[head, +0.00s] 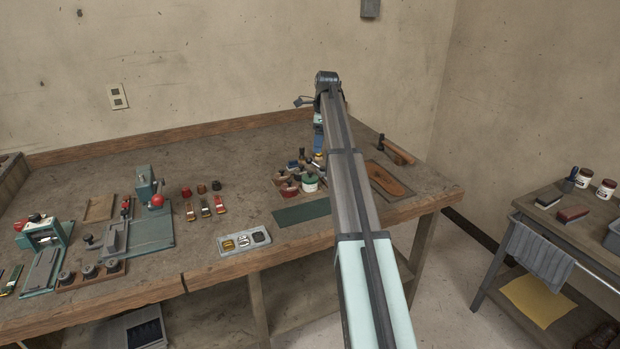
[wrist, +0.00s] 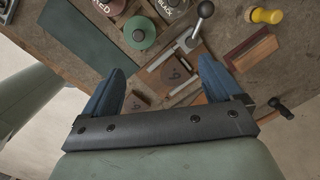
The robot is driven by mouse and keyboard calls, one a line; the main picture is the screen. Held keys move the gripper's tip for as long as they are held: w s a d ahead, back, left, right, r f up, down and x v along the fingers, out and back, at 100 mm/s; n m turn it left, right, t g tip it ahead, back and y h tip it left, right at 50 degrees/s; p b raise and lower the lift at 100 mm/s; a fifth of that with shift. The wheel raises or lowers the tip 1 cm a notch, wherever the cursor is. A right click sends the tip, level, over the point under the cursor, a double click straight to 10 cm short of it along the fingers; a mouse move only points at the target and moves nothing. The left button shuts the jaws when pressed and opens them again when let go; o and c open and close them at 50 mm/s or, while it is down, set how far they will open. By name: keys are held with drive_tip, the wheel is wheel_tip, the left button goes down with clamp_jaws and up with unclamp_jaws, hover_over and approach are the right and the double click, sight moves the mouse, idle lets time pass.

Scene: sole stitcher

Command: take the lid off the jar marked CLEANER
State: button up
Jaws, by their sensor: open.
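No label reading CLEANER is legible in either view. A pale jar with a green lid (head: 310,183) stands among small tins on the main bench. Whether that jar is the CLEANER one I cannot tell. My gripper (wrist: 162,78) is open and empty, with blue fingers spread above the bench. The green lid lies beyond the fingertips, apart from them. In the head view my arm partly hides this area.
A wooden fixture with a ball-topped lever (wrist: 188,42) lies near the fingertips. A green mat (head: 302,212) lies before the tins.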

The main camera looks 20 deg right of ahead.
drive_tip(key=a+r+g, duration=0.1)
drive_tip(key=a+r, duration=0.1)
drive_tip(key=a, duration=0.2)
hover_over(310, 175)
drive_tip(key=w, duration=0.1)
drive_tip(key=shift+m+h, duration=0.3)
drive_tip(key=shift+h, duration=0.1)
drive_tip(key=f, duration=0.8)
drive_tip(key=shift+w+d+f, duration=0.15)
drive_tip(key=shift+d+f, duration=0.05)
drive_tip(key=shift+d, duration=0.1)
drive_tip(key=shift+s+a+f, duration=0.1)
drive_tip(key=shift+s+f, duration=0.05)
drive_tip(key=shift+f, duration=1.15)
drive_tip(key=shift+s+a+f, duration=0.1)
drive_tip(key=shift+f, duration=1.2)
drive_tip(key=c, duration=1.1)
